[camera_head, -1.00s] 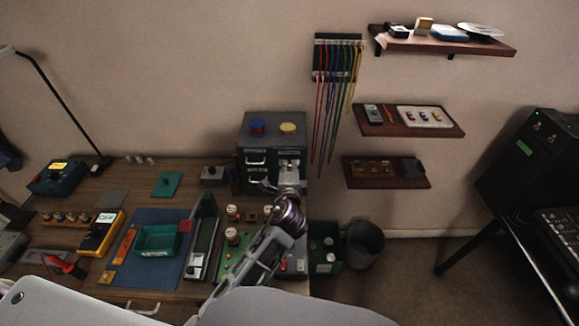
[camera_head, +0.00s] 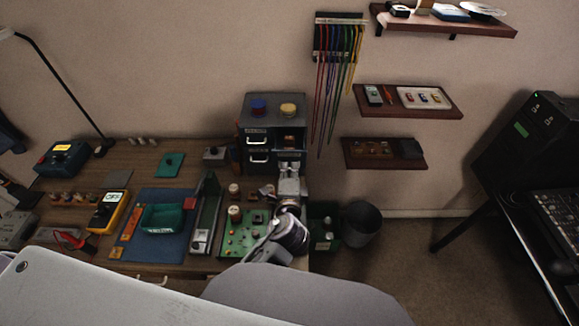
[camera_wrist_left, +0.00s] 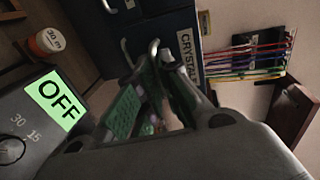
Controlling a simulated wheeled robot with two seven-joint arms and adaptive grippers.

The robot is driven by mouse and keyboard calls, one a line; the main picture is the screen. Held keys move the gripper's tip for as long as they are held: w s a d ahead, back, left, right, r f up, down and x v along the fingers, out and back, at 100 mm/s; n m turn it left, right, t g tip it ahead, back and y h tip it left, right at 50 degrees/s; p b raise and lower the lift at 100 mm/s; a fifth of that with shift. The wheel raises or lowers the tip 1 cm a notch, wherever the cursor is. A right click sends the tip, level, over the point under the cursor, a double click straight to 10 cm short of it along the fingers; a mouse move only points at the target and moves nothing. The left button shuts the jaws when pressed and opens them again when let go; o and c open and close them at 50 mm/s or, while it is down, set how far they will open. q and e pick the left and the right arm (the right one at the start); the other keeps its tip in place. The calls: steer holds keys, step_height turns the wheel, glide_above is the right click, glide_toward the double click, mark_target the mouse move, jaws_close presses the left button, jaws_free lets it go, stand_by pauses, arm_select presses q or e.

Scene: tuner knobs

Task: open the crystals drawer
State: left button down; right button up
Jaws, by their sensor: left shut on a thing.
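The dark drawer cabinet (camera_head: 262,122) stands at the back right of the bench. In the left wrist view the crystals drawer's label (camera_wrist_left: 188,55) shows beside a silver handle (camera_wrist_left: 153,50). My left gripper (camera_head: 289,170) is at the cabinet's right column, and its fingers (camera_wrist_left: 155,85) are shut on the crystals drawer's handle, partly hiding it. In the head view a dark opening with brown bits (camera_head: 290,140) shows above the gripper, so the drawer looks pulled out somewhat; how far, I cannot tell. My right gripper is not in view.
A green circuit board (camera_head: 243,238) and small orange-and-white jars (camera_head: 235,213) stand below left of the gripper. A blue mat with a green tray (camera_head: 162,218) lies further left. A bin (camera_head: 362,222) stands on the floor to the right.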

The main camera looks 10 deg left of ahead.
arm_select(q)
steer(key=shift+f, duration=0.1)
steer(key=c, duration=1.6)
jaws_free()
